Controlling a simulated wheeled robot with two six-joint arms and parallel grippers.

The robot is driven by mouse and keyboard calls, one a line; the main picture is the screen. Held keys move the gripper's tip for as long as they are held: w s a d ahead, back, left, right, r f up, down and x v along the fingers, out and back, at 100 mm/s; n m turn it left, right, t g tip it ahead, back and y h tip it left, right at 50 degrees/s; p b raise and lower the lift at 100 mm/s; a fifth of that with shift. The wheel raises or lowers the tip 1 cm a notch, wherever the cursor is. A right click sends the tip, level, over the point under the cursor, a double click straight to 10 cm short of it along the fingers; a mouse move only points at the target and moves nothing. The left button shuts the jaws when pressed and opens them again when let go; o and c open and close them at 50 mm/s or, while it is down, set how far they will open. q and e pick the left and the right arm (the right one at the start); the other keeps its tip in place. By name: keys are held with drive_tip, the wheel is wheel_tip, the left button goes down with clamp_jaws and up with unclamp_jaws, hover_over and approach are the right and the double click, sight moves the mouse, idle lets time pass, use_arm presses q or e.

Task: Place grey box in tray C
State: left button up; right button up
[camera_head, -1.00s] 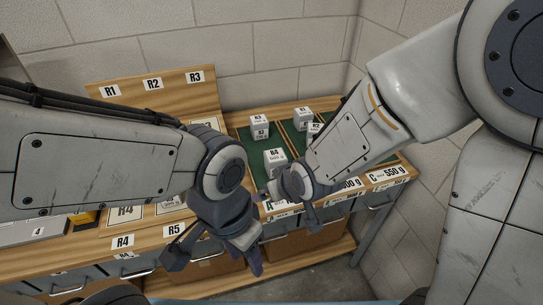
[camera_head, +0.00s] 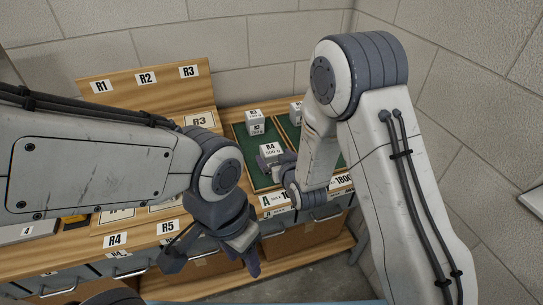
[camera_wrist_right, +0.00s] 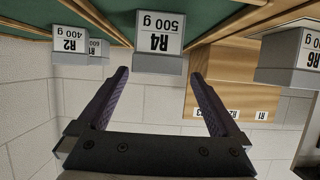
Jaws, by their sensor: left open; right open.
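Several small grey boxes with white labels are in view, so I cannot tell which one is meant. Box R4, 500 g (camera_head: 270,153), stands in the green left tray (camera_head: 263,181); it also shows upside down in the right wrist view (camera_wrist_right: 159,42). My right gripper (camera_wrist_right: 158,74) is open and empty, with R4 just beyond its fingertips and apart from them. In the head view my right arm hides most of this gripper and the right-hand trays, tray C's label included. My left gripper (camera_head: 214,262) is open and empty in front of the bench.
The right wrist view shows box R2 (camera_wrist_right: 72,44) and box R6 (camera_wrist_right: 290,55). A wooden board (camera_head: 150,93) stands at the back left. Cardboard boxes (camera_head: 300,245) sit below the bench.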

sight(274, 154)
drive_tip(key=x, duration=0.2)
drive_tip(key=p+x, duration=0.1)
drive_tip(key=x, duration=0.1)
drive_tip(key=shift+w+d+p, duration=0.2)
drive_tip(key=shift+w+p, duration=0.1)
drive_tip(key=shift+w+a+f, duration=0.1)
drive_tip(key=shift+w+f, duration=0.15)
drive_tip(key=shift+c, duration=0.3)
drive_tip(key=shift+r, duration=0.1)
clamp_jaws()
